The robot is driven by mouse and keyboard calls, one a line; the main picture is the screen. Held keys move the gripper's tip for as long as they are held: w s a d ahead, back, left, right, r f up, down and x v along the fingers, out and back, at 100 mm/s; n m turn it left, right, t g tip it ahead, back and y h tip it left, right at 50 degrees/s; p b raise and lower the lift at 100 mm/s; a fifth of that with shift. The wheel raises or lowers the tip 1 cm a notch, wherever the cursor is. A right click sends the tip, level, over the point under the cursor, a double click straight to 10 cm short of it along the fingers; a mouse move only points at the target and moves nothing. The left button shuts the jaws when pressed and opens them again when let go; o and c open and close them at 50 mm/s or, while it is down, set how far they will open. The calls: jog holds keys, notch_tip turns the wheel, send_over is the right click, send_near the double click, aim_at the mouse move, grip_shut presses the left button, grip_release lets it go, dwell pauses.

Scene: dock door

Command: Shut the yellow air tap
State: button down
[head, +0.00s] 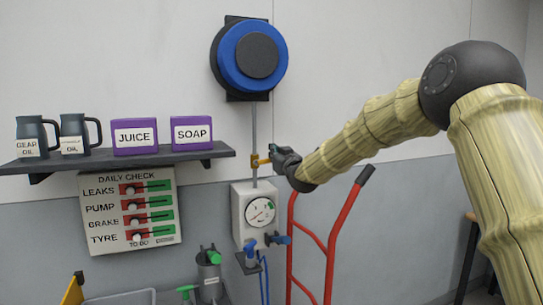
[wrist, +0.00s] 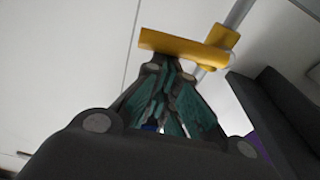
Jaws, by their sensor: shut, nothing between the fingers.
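The yellow air tap (head: 259,161) sits on the thin grey vertical pipe (head: 254,125), below the blue reel. Its handle points right, across the pipe. In the wrist view the yellow handle (wrist: 185,46) lies across the top, with the pipe (wrist: 240,12) behind its right end. My gripper (head: 274,151) is at the right end of the tap in the head view. In the wrist view its fingertips (wrist: 165,66) are together just below the handle, shut and empty. I cannot tell whether they touch it. The gripper partly covers the handle's end in the head view.
A blue hose reel (head: 228,62) is above, and a gauge box (head: 243,225) with blue fittings is below. A shelf (head: 110,160) with jugs and purple boxes is left, above a check board (head: 150,178). A red hand truck (head: 333,235) stands below my arm.

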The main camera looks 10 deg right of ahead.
jog(key=shift+d+f+m, duration=0.15)
jog(key=shift+f+m, duration=0.1)
jog(key=shift+m, duration=0.25)
jog(key=shift+f+b, duration=0.1)
jog(key=shift+b, duration=0.25)
